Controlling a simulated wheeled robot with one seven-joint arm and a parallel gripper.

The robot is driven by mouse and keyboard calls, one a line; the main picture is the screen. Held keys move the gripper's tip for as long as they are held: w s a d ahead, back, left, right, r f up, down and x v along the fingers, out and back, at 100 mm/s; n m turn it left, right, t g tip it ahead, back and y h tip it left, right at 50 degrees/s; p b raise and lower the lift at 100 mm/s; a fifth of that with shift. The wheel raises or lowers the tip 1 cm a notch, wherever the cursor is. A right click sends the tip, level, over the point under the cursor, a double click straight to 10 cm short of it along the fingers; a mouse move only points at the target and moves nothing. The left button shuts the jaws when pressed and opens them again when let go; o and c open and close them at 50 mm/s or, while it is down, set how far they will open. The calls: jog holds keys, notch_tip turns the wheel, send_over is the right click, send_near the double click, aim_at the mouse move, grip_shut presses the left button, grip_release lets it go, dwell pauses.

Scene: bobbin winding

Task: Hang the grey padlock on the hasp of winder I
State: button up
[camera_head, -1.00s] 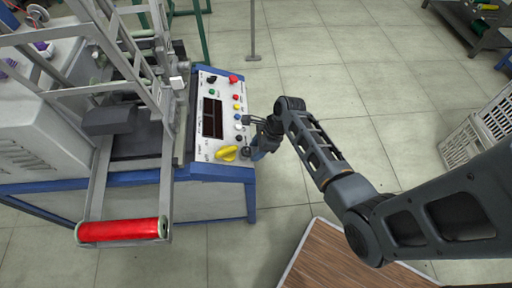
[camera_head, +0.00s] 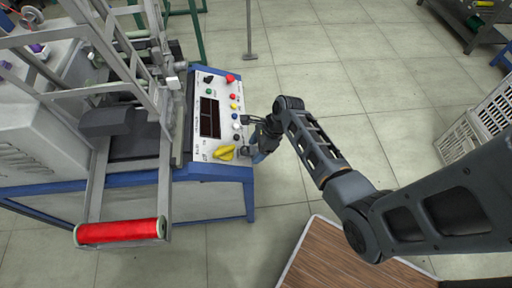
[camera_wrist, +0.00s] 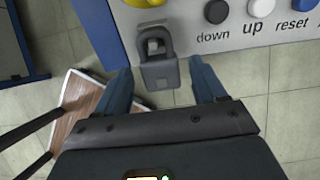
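The grey padlock (camera_wrist: 160,73) is at the edge of the winder's control panel in the wrist view. Its shackle (camera_wrist: 153,32) loops around a small light-grey piece that looks like the hasp (camera_wrist: 154,46); exactly how it passes through I cannot tell. The body hangs over the panel's edge. My gripper (camera_wrist: 160,72) is open, one finger on each side of the padlock body, with a visible gap on both sides. In the head view my gripper (camera_head: 250,136) is at the right edge of the control panel (camera_head: 220,112); the padlock is not clearly distinguishable there.
A yellow knob (camera_head: 224,153) is close to my gripper. Buttons marked down, up and reset (camera_wrist: 262,8) are beside the padlock. The winder's metal frame with a red roller (camera_head: 120,232) stands left. A wooden-topped table (camera_head: 345,260) is below my arm. A white crate (camera_head: 483,125) stands right.

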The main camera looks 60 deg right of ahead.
jog(key=shift+o, duration=0.2)
jog(key=v, duration=0.7)
jog(key=shift+r, duration=0.4)
jog(key=shift+s+d, duration=0.1)
dwell(0.8)
